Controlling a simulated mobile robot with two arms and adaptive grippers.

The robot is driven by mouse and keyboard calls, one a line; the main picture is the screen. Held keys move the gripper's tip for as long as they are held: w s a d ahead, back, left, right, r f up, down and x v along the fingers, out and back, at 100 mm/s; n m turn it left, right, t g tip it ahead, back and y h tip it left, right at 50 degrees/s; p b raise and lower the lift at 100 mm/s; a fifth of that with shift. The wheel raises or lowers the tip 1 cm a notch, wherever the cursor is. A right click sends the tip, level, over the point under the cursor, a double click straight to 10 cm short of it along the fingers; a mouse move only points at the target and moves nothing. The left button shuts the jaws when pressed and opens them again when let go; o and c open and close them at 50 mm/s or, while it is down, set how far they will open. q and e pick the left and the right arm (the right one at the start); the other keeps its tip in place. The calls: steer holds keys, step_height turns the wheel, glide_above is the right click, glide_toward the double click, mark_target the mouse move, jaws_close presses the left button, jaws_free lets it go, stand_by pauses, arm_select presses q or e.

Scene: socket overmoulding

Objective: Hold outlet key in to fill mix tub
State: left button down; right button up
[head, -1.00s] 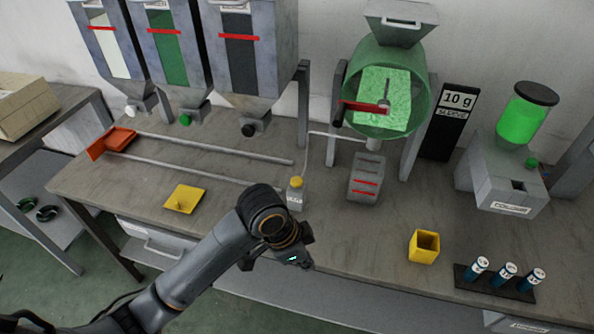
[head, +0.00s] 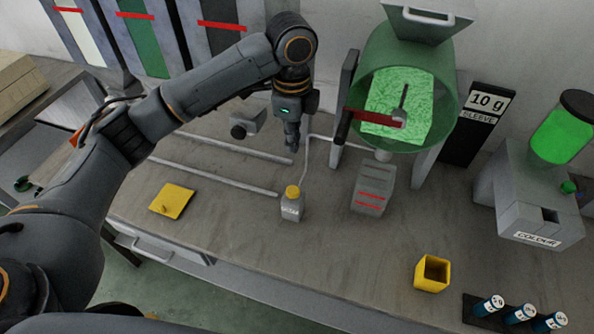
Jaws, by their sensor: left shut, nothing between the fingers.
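My left gripper (head: 293,148) points down, shut and empty, above the bench behind the white bottle. Beside it on the left is a grey hopper outlet with a round black knob (head: 238,131), which looks like an outlet key; they are apart. My left arm hides the other hopper outlets. An open yellow square tub (head: 432,274) stands at the bench's front right, well away from the gripper; whether it is the mix tub is unclear. An orange piece at the left is mostly hidden by my arm. My right gripper is not in view.
A yellow plate (head: 172,201), a yellow-capped white bottle (head: 291,206) and a grey block with red marks (head: 373,190) are on the bench. A green drum (head: 440,110) stands behind. Two rails cross the left. Blue-labelled cylinders (head: 520,314) sit front right. The middle front is clear.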

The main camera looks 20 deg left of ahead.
arm_select(q)
steer(key=s, duration=0.1)
steer(key=p, duration=0.2)
glide_above(293, 190)
step_height(293, 190, down, 6)
step_height(293, 190, down, 6)
steer(key=shift+f+p, duration=0.2)
steer(key=shift+p, duration=0.35)
steer(key=shift+f, duration=0.75)
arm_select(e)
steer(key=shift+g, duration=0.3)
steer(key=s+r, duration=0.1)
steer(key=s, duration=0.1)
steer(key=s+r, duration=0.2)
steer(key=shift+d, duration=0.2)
arm_select(q)
steer(key=shift+f, duration=0.1)
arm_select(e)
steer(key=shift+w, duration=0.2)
